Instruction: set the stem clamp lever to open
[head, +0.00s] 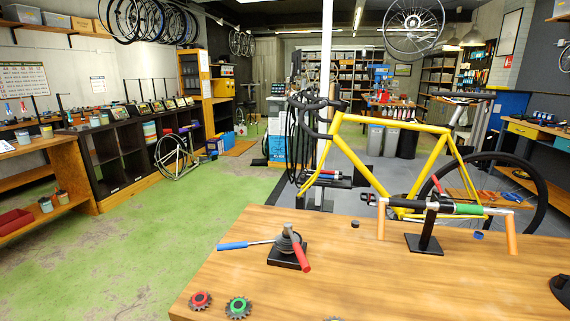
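On the wooden workbench (380,275) stands a small fixture with a square black base and a rounded dark grey body (288,242). A blue-handled lever (245,244) sticks out to its left, nearly level. A red-handled lever (301,254) slopes down at its front right. I cannot tell which of these, if either, is the stem clamp lever, or whether it is set open. Neither of my grippers is in view.
Two sprockets, one red-centred (200,300) and one green-centred (238,307), lie at the bench's front left. A black stand (427,235) with a horizontal bar is on the right. A yellow bicycle frame (400,150) stands behind the bench.

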